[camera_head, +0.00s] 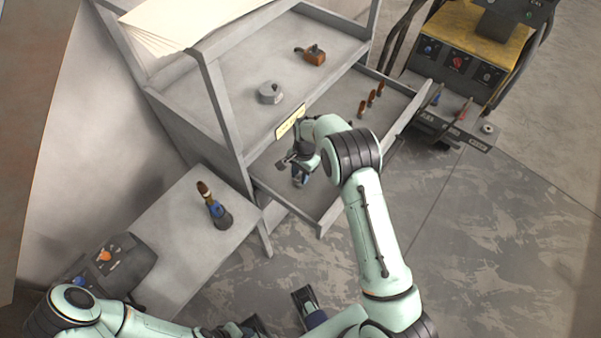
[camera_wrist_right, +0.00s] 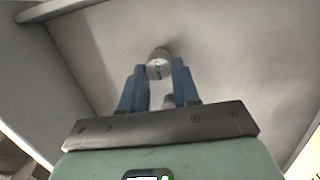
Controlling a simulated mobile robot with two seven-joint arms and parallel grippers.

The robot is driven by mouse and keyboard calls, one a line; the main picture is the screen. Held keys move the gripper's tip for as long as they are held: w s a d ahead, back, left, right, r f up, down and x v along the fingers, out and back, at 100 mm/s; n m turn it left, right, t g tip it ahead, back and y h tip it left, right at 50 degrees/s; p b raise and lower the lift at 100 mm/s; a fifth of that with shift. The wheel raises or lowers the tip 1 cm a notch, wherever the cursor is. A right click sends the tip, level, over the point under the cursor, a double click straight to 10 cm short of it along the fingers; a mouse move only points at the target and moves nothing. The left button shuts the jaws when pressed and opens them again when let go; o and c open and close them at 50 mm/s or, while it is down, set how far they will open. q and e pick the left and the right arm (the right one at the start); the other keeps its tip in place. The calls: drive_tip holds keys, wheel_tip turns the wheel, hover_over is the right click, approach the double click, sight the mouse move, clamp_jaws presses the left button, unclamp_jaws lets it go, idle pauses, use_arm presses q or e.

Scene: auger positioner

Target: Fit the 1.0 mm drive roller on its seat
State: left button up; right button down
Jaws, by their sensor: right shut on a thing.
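My right gripper (camera_head: 299,172) reaches down into the open drawer of the grey shelf unit. In the right wrist view its blue fingers (camera_wrist_right: 156,72) are shut on a small silver round piece (camera_wrist_right: 158,58), which looks like a drive roller. No size marking is readable. In the head view the arm and gripper hide the held piece. My left arm lies along the bottom edge; dark and blue parts there look like its gripper (camera_head: 308,308), its opening unclear. I cannot identify the roller's seat with certainty.
The drawer (camera_head: 270,181) holds several copper-coloured pieces (camera_head: 371,99) at right. A yellow machine (camera_head: 455,58) stands at upper right.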

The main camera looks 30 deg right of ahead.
drive_tip(key=shift+f, duration=0.15)
drive_tip(key=c, duration=0.7)
unclamp_jaws()
drive_tip(key=shift+c, duration=0.2)
wheel_tip(320, 180, up, 13)
drive_tip(key=d+p, duration=0.1)
drive_tip(key=shift+w+d, duration=0.35)
drive_tip(key=shift+w, duration=0.05)
drive_tip(key=shift+r, duration=0.2)
